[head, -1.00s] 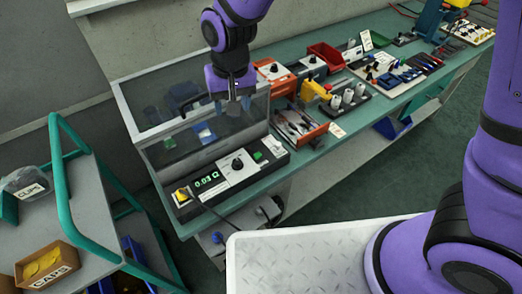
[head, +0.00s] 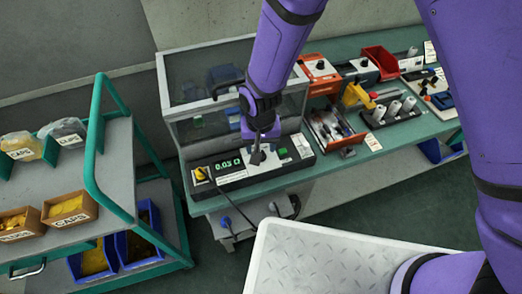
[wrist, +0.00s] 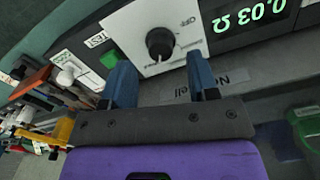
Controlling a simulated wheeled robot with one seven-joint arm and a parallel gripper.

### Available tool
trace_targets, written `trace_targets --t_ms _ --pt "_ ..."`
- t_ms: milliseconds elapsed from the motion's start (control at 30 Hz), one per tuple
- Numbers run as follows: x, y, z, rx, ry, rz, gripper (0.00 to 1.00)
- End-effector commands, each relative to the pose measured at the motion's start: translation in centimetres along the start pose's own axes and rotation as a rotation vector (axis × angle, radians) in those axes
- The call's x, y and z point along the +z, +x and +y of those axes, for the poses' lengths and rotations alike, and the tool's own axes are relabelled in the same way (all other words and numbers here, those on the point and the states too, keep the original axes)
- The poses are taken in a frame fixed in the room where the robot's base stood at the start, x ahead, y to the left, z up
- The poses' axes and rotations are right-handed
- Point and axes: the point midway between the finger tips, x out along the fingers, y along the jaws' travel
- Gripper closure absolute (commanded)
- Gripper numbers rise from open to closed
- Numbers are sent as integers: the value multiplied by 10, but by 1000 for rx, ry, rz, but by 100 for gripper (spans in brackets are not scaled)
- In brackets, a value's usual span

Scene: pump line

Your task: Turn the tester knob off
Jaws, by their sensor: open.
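In the head view my gripper (head: 258,146) hangs over the white plate and hides most of the knob. In the wrist view my open gripper (wrist: 160,80) has its blue fingers either side of the knob's line, apart from it. A green button (wrist: 109,60) lies beside the left finger.
A clear-walled enclosure (head: 205,127) stands right behind the tester. An orange-fronted drawer (head: 333,130) of tools and a black holder with white cylinders (head: 392,113) stand to the right. A cart with green rails (head: 93,135) is at left.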

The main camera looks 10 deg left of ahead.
Motion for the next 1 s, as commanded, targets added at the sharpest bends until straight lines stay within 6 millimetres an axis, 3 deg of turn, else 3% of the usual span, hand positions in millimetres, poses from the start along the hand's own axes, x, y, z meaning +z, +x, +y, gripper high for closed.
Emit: trace_targets --t_ms 233,633,867,1000 --pt "0 28 0 0 0 -1 46" --pt "0 34 0 -1 1 0 46" --pt "0 34 0 -1 1 0 95" --pt "0 34 0 -1 -1 0 95"
